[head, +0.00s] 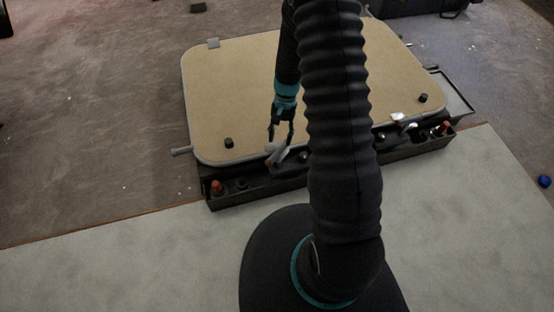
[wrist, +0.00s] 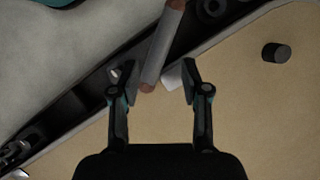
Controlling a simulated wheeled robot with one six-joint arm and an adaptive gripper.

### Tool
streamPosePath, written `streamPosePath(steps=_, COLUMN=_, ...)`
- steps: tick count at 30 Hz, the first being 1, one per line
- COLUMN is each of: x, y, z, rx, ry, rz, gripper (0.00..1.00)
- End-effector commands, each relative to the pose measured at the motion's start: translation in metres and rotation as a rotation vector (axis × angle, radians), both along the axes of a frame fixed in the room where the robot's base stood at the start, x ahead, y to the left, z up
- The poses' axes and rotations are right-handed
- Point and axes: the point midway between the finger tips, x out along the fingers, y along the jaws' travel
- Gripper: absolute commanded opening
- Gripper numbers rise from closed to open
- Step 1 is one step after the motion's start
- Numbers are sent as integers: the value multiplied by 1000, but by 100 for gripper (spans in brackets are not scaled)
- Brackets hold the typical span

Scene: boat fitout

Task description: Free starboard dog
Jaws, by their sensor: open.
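A tan hatch panel (head: 240,75) with a pale rim lies flat, with a long dark trough (head: 270,188) along its near edge. A grey lever-like dog (head: 278,153) stands at that edge, left of my arm. In the wrist view the dog (wrist: 162,48) is a grey bar with copper-coloured ends, slanting across the trough. My gripper (head: 281,141) points down over it. In the wrist view my gripper (wrist: 152,80) is open, with the bar's lower end between its fingertips and no clear contact. I cannot tell whether this is the starboard dog. My arm hides part of the panel.
Black knobs stand on the panel at left (head: 228,143) and right (head: 423,98). The trough holds orange-topped pieces at left (head: 217,187) and right (head: 445,127). A white piece (head: 398,117) sits at the right near edge. A blue ball (head: 544,181) lies far right.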

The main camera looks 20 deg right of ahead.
Motion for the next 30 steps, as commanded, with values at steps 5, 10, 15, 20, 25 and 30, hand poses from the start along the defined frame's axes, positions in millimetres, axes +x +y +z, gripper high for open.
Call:
streamPosePath(steps=5, x=-13, y=7, z=-33, rx=1, ry=4, rz=1, gripper=46)
streamPosePath(steps=10, x=-23, y=13, z=-61, rx=1, ry=4, rz=1, gripper=46)
streamPosePath(steps=15, x=-29, y=18, z=-81, rx=0, ry=2, rz=0, gripper=46)
streamPosePath(steps=20, x=-33, y=20, z=-91, rx=0, ry=1, rz=1, gripper=46)
streamPosePath(steps=25, x=-33, y=20, z=-93, rx=0, ry=-1, rz=1, gripper=46)
streamPosePath(steps=30, x=-33, y=20, z=-93, rx=-1, ry=-1, rz=0, gripper=44)
